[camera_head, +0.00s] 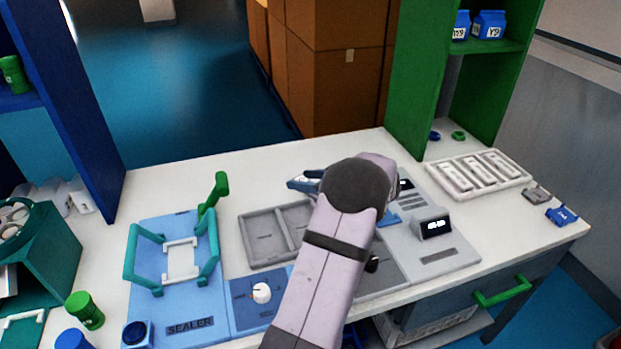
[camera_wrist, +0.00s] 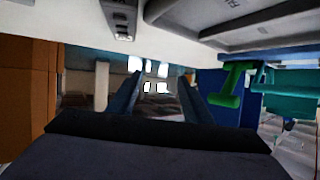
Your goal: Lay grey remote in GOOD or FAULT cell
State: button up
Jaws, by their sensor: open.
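My gripper (camera_wrist: 159,86) is open, with nothing visible between its dark blue fingers in the wrist view. In the head view my arm stands over the middle of the table and hides most of the gripper. A grey tray with cells (camera_head: 254,250) lies left of my arm, partly covered by it; no remote shows in its visible part and no cell label is readable. I cannot pick out the grey remote for certain. A dark grey strip with small raised marks (camera_wrist: 121,18) shows at the top of the upside-down wrist view; I cannot tell whether it is the remote.
A grey tester with a lit display (camera_head: 436,228) stands right of my arm. A pale rack (camera_head: 456,184) with several slots is further right. A blue sealer (camera_head: 190,327) with a teal frame is at the left. Blue (camera_head: 90,110) and green (camera_head: 415,85) shelves flank the table.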

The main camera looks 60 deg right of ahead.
jog(key=w+a+r+n+g+y+p, duration=0.2)
jog(key=w+a+n+y+p, duration=0.1)
jog(key=w+n+p, duration=0.3)
jog(key=s+d+m+g, duration=0.1)
jog(key=s+d+g, duration=0.1)
jog(key=s+d+f+m+g+h, duration=0.1)
jog(key=s+d+g, duration=0.1)
jog(key=d, duration=0.1)
jog(key=s+d+f+m+g, duration=0.1)
jog(key=s+d+g, duration=0.1)
jog(key=shift+s+d, duration=0.15)
jog(key=shift+s, duration=0.15)
jog(key=shift+s+d+f+m+g+h, duration=0.2)
jog(key=shift+s+d+m+g, duration=0.1)
jog(key=shift+s+m, duration=0.3)
jog(key=shift+s+d+f+m+g+h, duration=0.1)
jog(key=shift+s+d+m+g+h, duration=0.15)
jog(key=shift+s+m, duration=0.3)
jog(key=shift+m, duration=1.15)
jog(key=shift+w, duration=0.1)
jog(key=shift+p+x, duration=1.4)
jog(key=shift+x, duration=2.2)
